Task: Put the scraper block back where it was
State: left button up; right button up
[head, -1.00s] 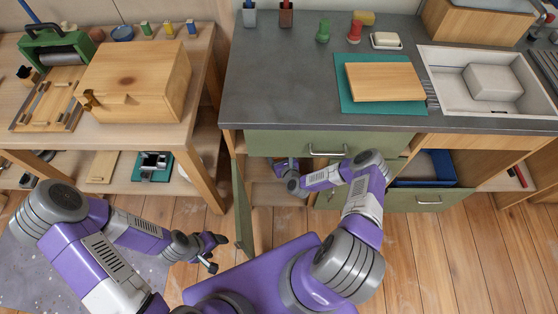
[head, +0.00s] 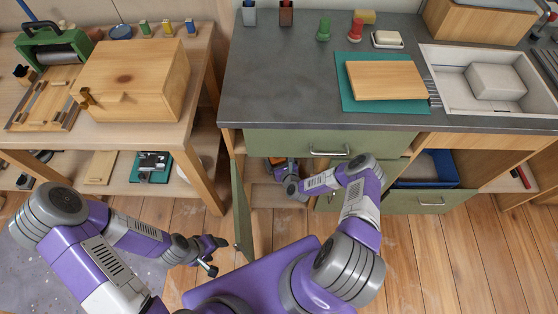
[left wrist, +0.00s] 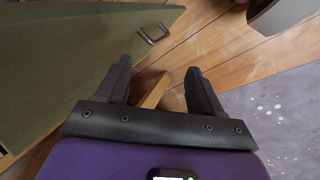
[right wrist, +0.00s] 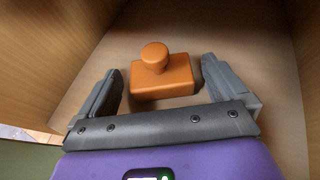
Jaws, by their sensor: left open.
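An orange block with a round knob on top (right wrist: 163,80), which I take to be the scraper block, stands upright on the wooden floor of a cabinet compartment in the right wrist view. My right gripper (right wrist: 162,68) is open, with a finger on each side of the block and a visible gap at both sides. In the head view my right gripper (head: 288,178) reaches into the open cabinet under the counter, and a bit of orange shows beside it. My left gripper (head: 212,256) is open and empty near the open green door (head: 242,212); it also shows in the left wrist view (left wrist: 160,68).
Wooden walls enclose the compartment on both sides. A green drawer front (head: 320,143) sits just above my right arm. The grey counter (head: 280,85) holds a board on a teal mat (head: 350,98). A blue tray (head: 440,178) lies in an open drawer at right.

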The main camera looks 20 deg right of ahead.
jog(key=shift+r, duration=0.2)
jog(key=d+p+v, duration=0.1)
jog(key=p+v, duration=0.3)
jog(key=v, duration=0.7)
jog(key=s+a+r+n+g+y, duration=0.2)
jog(key=a+n+g+y, duration=0.1)
jog(key=a+n, duration=0.4)
jog(key=s+a+r+n+g+y, duration=0.1)
jog(key=s+a+n+g+y, duration=0.15)
jog(key=a+n, duration=0.45)
jog(key=s+a+r+n+g, duration=0.1)
jog(key=s+r+n+g, duration=0.2)
jog(key=s+n, duration=0.3)
jog(key=s+a+r+n+g, duration=0.1)
jog(key=s+r+n+g, duration=0.3)
jog(key=n, duration=1)
jog(key=shift+s+a+r, duration=0.3)
jog(key=shift+s+a, duration=0.05)
jog(key=shift+s, duration=0.85)
jog(key=shift+h, duration=0.25)
